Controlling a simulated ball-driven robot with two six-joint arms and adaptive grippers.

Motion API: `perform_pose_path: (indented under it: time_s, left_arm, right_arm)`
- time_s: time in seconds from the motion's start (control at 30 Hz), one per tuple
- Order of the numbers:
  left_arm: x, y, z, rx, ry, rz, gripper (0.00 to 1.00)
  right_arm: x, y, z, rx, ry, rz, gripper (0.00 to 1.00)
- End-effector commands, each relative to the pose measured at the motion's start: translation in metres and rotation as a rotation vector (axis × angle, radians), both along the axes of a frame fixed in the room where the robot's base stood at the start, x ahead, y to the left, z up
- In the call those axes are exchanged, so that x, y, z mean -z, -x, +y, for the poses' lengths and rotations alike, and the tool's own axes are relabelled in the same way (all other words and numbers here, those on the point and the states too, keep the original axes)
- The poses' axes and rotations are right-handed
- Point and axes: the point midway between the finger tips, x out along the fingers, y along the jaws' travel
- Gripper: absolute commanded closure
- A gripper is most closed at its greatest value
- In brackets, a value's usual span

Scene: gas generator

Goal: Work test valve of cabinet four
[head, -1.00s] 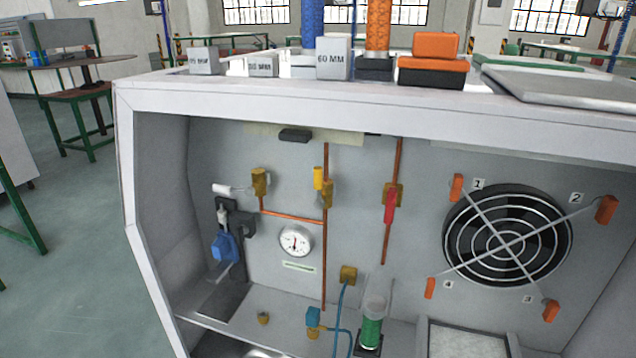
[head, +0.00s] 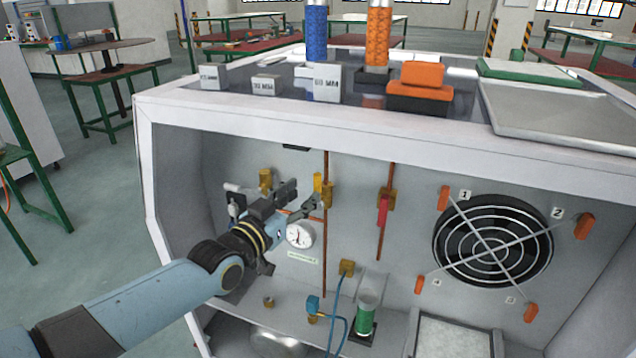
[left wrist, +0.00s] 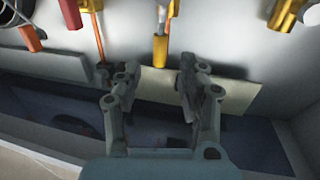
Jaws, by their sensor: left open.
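Several brass valves sit on the back wall of the cabinet: one with a yellow handle (head: 318,182), one with a red handle (head: 384,210), and one brass valve (head: 265,180) at left by a white lever. No label shows which is the test valve. My left gripper (head: 304,199) reaches in from the left, its fingers just left of the yellow-handled valve. In the left wrist view my gripper (left wrist: 158,84) is open and empty, and a yellow handle (left wrist: 160,48) lies beyond the gap between the fingers. Contact cannot be told. My right gripper is out of view.
A pressure gauge (head: 299,235) is just below my gripper. A fan (head: 493,243) with orange clips is at right. A green cylinder (head: 365,312) and blue hose stand on the cabinet floor. The cabinet's top front edge (head: 350,128) overhangs the opening.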

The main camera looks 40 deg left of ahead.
Motion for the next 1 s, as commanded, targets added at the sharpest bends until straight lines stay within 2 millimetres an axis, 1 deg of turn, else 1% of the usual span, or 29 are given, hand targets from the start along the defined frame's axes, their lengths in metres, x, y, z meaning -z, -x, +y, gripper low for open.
perform_pose_path:
  time_s: [0.03, 0.1, 0.2, 0.3, 0.43, 0.7, 0.73, 0.77, 1.0]
  left_arm:
    - [0.001, -0.012, 0.0, -0.001, -0.001, -0.003, 0.6]
    - [0.002, -0.026, 0.001, -0.001, -0.001, -0.002, 0.6]
    - [0.001, -0.043, 0.002, -0.001, -0.001, -0.001, 0.6]
    - [0.002, -0.055, 0.002, -0.001, -0.001, 0.0, 0.6]
    - [0.001, -0.064, 0.003, -0.001, -0.001, 0.001, 0.6]
    - [0.001, -0.065, 0.003, -0.001, 0.0, 0.003, 0.6]
    - [0.001, -0.065, 0.003, -0.001, 0.0, 0.003, 0.61]
    - [0.001, -0.065, 0.003, -0.001, 0.0, 0.002, 0.65]
    - [0.001, -0.065, 0.003, -0.001, -0.001, 0.002, 0.96]
  right_arm:
    - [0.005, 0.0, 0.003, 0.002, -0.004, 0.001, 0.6]
    - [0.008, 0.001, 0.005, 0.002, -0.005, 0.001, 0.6]
    - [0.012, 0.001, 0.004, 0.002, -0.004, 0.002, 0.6]
    - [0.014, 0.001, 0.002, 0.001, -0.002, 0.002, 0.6]
    - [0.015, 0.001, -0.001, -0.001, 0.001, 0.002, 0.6]
    - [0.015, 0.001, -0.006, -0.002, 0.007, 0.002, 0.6]
    - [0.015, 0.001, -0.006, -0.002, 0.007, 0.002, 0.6]
    - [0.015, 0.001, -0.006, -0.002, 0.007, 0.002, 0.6]
    - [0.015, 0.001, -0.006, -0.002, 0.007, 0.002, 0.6]
